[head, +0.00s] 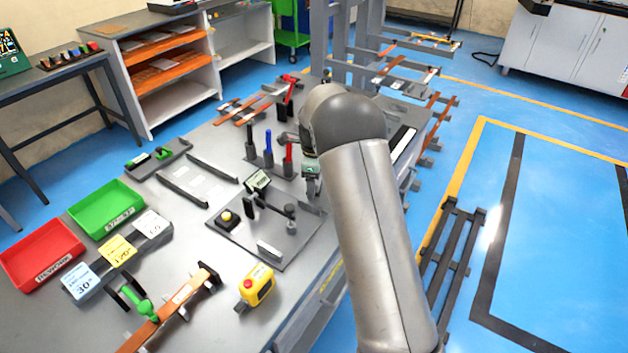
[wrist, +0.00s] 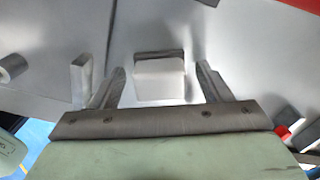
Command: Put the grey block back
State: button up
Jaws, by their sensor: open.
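A grey block (wrist: 160,80) with a pale, lit face and a darker top edge stands between the fingers of my gripper (wrist: 160,84) in the wrist view. A gap shows on each side, and neither finger visibly touches it. The fingers are open. In the head view my gripper (head: 311,182) is low over the right side of the bench, beside the dark fixture plate. My arm hides part of this area, and I cannot make out the block clearly there.
In the wrist view a smaller grey upright piece (wrist: 82,80) stands just outside the left finger, with a grey cylinder (wrist: 12,67) farther left. In the head view, a red-handled tool (head: 288,158) in a grey holder stands close left of my gripper. A yellow device (head: 257,286) sits nearer.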

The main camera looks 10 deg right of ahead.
notch_tip(320, 180, up, 12)
jog(key=s+r+n, duration=0.4)
jog(key=s+n, duration=0.2)
jog(key=s, duration=0.3)
jog(key=s+f+n, duration=0.2)
jog(key=s+n, duration=0.6)
jog(key=s, duration=0.7)
jog(key=s+f+n, duration=0.2)
jog(key=s+n, duration=0.6)
jog(key=s, duration=0.7)
jog(key=shift+a+f+n+b, duration=0.3)
jog(key=shift+f+b, duration=0.1)
jog(key=shift+b, duration=0.05)
jog(key=shift+s, duration=0.1)
